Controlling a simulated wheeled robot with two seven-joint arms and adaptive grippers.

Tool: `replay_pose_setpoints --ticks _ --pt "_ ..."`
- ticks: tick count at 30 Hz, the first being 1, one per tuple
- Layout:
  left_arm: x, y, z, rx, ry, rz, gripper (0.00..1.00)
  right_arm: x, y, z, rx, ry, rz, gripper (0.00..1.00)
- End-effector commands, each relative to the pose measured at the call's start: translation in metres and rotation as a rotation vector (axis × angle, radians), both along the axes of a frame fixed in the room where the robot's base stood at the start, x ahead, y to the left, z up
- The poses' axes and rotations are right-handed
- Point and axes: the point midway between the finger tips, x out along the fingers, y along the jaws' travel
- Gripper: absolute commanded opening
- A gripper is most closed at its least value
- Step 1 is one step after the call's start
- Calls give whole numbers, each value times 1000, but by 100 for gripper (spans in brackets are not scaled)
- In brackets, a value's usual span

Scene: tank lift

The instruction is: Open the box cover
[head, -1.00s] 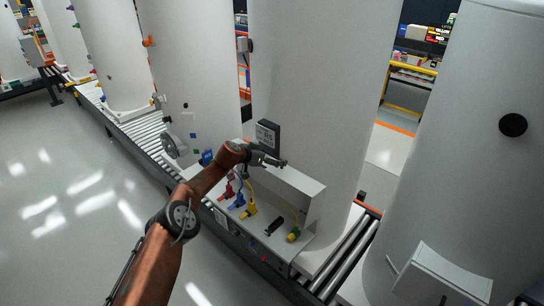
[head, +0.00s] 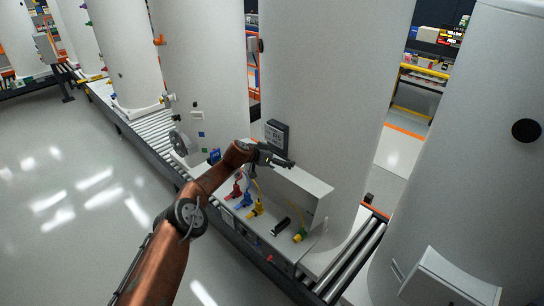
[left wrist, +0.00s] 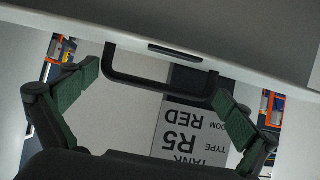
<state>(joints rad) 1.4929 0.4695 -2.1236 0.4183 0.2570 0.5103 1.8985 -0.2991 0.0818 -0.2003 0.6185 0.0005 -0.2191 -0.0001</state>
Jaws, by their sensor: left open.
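The white box (head: 315,212) is on the front of the middle tank. Its front stands open, with red (head: 234,188), blue (head: 244,200) and yellow (head: 256,208) connectors showing below a raised white cover (head: 300,184). My left gripper (head: 280,161) is at the cover's upper edge, just below the dark label plate (head: 277,134). In the left wrist view the jaws (left wrist: 158,92) are spread wide, one finger on each side of a black handle (left wrist: 150,88) on a white panel (left wrist: 220,38). Contact with the handle cannot be told. My right gripper is not in view.
A roller conveyor (head: 355,258) runs under the row of large white tanks. The right tank (head: 460,170) carries a closed white box (head: 450,280). A black item (head: 280,227) and a yellow-green connector (head: 300,235) are in the open box. The floor (head: 70,190) at left is clear.

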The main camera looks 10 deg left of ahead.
Motion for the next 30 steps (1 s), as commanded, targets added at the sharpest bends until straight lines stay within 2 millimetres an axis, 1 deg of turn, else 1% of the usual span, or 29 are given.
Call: replay_pose_setpoints --ticks 5,11,17,24,30 --pt "-5 8 4 0 4 4 100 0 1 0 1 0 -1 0" --pt "-18 13 16 -3 -1 -1 100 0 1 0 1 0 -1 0" --pt "-36 25 31 -2 -3 -2 100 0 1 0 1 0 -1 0" --pt "-61 42 50 -4 -3 -2 100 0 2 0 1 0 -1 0" --pt "-76 52 62 -3 -4 -1 100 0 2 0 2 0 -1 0"
